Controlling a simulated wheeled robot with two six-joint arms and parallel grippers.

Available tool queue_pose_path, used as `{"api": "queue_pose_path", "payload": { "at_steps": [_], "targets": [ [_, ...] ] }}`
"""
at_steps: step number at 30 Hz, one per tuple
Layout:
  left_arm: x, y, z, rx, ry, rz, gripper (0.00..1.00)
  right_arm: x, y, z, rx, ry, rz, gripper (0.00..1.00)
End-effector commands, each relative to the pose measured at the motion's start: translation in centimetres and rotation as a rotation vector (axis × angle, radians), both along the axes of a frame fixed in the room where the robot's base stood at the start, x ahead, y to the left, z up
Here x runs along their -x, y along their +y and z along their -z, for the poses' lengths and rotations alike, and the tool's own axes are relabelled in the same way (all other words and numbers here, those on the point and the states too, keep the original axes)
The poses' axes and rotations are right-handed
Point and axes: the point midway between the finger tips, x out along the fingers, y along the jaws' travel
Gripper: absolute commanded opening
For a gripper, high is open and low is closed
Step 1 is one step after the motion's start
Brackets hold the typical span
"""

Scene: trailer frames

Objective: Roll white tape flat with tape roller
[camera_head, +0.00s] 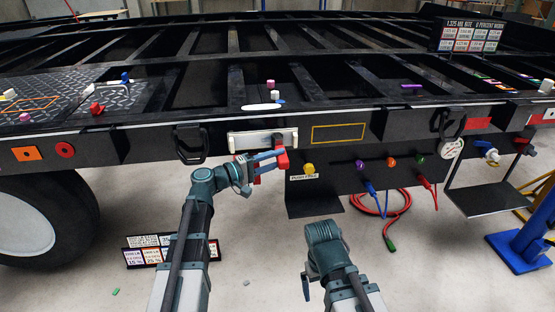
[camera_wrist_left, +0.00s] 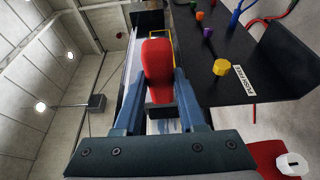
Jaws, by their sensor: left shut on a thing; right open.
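The white tape (camera_head: 250,142) is a pale strip on the side rail of the black trailer. My left gripper (camera_head: 268,160) is shut on the red tape roller (camera_head: 283,158), at the right end of the strip. In the left wrist view the roller's red handle (camera_wrist_left: 157,68) stands between the two blue fingers (camera_wrist_left: 158,110). Whether the roller touches the tape I cannot tell. My right gripper (camera_head: 307,286) is low in front of the trailer, away from the tape, mostly hidden by its own wrist; it looks empty.
A yellow-outlined rectangle (camera_head: 338,133) lies right of the tape. Below, a black panel carries a yellow knob (camera_head: 309,168) and coloured connectors, with hoses hanging. A black D-ring (camera_head: 191,144) is to the left. A blue stand (camera_head: 522,246) is at the right; floor is mostly clear.

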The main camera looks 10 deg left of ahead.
Motion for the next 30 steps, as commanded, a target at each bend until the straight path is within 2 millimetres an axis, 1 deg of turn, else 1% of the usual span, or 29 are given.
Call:
{"api": "queue_pose_path", "payload": {
  "at_steps": [9,20,30],
  "targets": [
    [0.6,1.7,0.0,0.000,0.000,-0.002,0.00,0.0,0.0,0.0,0.000,0.000,0.000,1.00],
    [0.9,2.3,0.0,0.001,-0.001,0.000,0.00,0.0,0.0,0.0,0.000,0.000,0.000,1.00],
    [1.2,4.2,0.0,0.001,-0.001,0.000,0.00,0.0,0.0,0.0,0.000,0.000,0.000,1.00]
  ]
}}
